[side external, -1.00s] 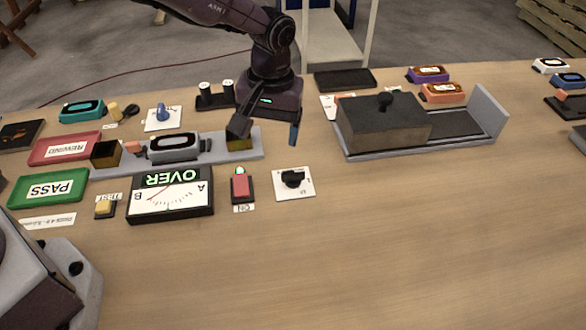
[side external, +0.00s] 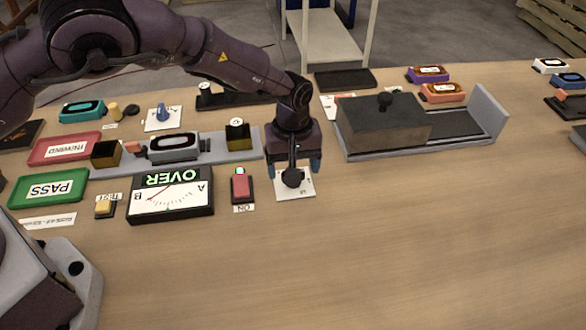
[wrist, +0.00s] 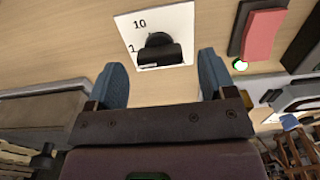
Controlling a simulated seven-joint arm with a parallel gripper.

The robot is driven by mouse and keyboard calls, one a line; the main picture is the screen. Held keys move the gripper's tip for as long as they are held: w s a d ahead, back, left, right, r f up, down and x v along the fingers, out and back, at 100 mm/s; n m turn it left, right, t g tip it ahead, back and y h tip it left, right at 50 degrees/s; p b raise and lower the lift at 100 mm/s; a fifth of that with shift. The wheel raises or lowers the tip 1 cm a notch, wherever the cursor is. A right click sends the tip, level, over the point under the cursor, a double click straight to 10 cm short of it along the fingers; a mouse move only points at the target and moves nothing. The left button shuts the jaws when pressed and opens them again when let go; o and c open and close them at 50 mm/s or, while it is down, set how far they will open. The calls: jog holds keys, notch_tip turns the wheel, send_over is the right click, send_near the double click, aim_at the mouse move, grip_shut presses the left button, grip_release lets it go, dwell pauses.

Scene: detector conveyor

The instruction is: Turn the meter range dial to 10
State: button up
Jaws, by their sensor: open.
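The range dial is a black knob (wrist: 158,50) on a white square plate (wrist: 178,20) marked "10" and "1", seen in the wrist view. In the side view the plate (side external: 306,188) shows in part under my gripper (side external: 294,167), which hides most of the knob. In the wrist view my gripper (wrist: 164,80) has its blue fingers spread apart, with the knob just beyond and between them. The knob's bar lies nearest the "1" mark; its exact pointing is hard to tell. The meter (side external: 171,196) has a white A/B scale and a green "OVER" sign.
A red switch (side external: 241,186) stands just left of the dial plate. A grey rail (side external: 215,151) carrying a grey detector (side external: 174,147) lies behind. A dark box (side external: 382,124) stands at the back right. The table front and right of the dial is clear.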

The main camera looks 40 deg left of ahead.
jog(key=shift+f, duration=1.05)
jog(key=c, duration=0.9)
jog(key=shift+c, duration=0.2)
jog(key=shift+m, duration=0.3)
jog(key=m, duration=0.5)
jog(key=shift+r, duration=0.1)
jog(key=m, duration=0.6)
jog(key=shift+m, duration=0.3)
